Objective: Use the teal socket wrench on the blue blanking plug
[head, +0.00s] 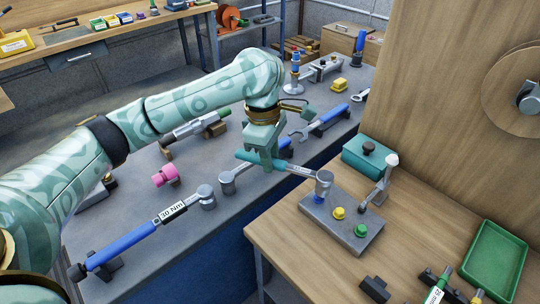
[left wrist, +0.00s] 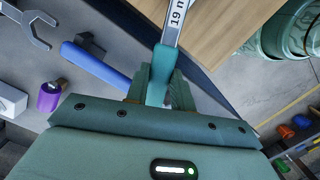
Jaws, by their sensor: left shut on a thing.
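My left gripper (head: 264,160) is shut on the teal handle of the socket wrench (head: 299,170), whose grey shaft points right. In the left wrist view the handle (left wrist: 161,72) sits between the fingers, and the shaft carries a "19 m…" label. The wrench's socket head (head: 324,180) stands at the blue blanking plug (head: 319,198), which shows just below it. I cannot tell whether the socket is seated on the plug. The plug is on a grey plate (head: 335,226) with a yellow plug (head: 338,213) and a green plug (head: 361,230). My right gripper is not in view.
A blue-handled "30 Nm" wrench (head: 130,244) lies on the grey bench to the left. A teal box (head: 369,159) and an upright grey lever (head: 381,185) stand behind the plate. A green tray (head: 494,262) is at right. A wooden panel (head: 440,110) rises behind.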

